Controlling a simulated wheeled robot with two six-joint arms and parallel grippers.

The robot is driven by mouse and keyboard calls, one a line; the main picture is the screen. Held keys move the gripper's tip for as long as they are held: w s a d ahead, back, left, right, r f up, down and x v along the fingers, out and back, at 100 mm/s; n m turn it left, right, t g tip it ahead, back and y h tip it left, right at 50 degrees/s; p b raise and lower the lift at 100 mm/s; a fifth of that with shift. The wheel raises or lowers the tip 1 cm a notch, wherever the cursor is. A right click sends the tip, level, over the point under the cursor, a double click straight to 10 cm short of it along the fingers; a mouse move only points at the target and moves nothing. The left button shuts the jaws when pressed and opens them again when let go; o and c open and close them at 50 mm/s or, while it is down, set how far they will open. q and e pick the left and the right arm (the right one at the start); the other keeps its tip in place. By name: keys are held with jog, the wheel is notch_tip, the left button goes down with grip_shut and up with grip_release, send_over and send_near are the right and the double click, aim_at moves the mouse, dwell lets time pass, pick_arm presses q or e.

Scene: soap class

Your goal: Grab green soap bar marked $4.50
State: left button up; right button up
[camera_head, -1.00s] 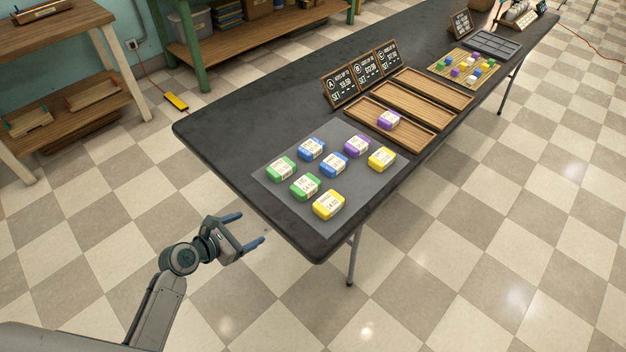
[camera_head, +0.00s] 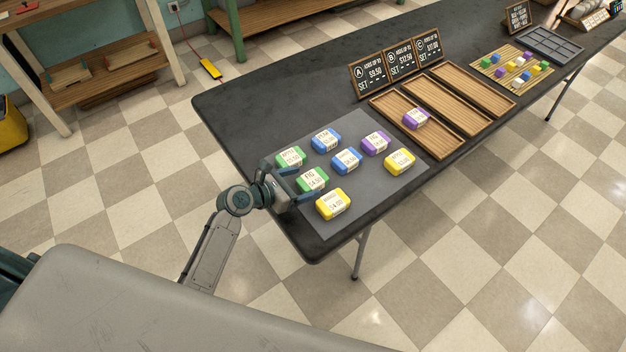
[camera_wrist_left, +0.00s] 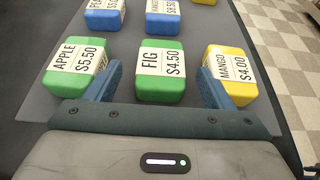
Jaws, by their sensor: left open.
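The green soap bar labelled FIG $4.50 (camera_wrist_left: 160,75) lies on the grey mat (camera_head: 390,178); it also shows in the head view (camera_head: 312,180). My left gripper (camera_head: 303,182) is open, low over the mat's near edge. In the wrist view its two blue fingers (camera_wrist_left: 158,88) stand on either side of the FIG bar, with gaps between them and the bar. The other green bar, APPLE $5.50 (camera_wrist_left: 76,73), is just left of the left finger. The yellow MANGO $4.00 bar (camera_wrist_left: 230,76) is just right of the right finger. My right gripper is not in view.
Blue bars (camera_head: 326,140), a purple bar (camera_head: 375,142) and another yellow bar (camera_head: 399,161) lie farther back on the mat. Wooden trays (camera_head: 460,107) stand beyond, one holding a purple bar (camera_head: 415,119). Price signs (camera_head: 397,65) stand behind them. The black table's left end (camera_head: 235,110) is clear.

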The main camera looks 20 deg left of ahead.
aim_at(312, 179)
pick_arm(q)
jog(key=x, duration=0.4)
jog(key=shift+d+r+p, duration=0.1)
jog(key=shift+r+p, duration=0.15)
jog(key=shift+p, duration=0.05)
jog(key=shift+w+d+f, duration=0.25)
jog(key=shift+w+f, duration=0.05)
jog(key=shift+w, duration=0.05)
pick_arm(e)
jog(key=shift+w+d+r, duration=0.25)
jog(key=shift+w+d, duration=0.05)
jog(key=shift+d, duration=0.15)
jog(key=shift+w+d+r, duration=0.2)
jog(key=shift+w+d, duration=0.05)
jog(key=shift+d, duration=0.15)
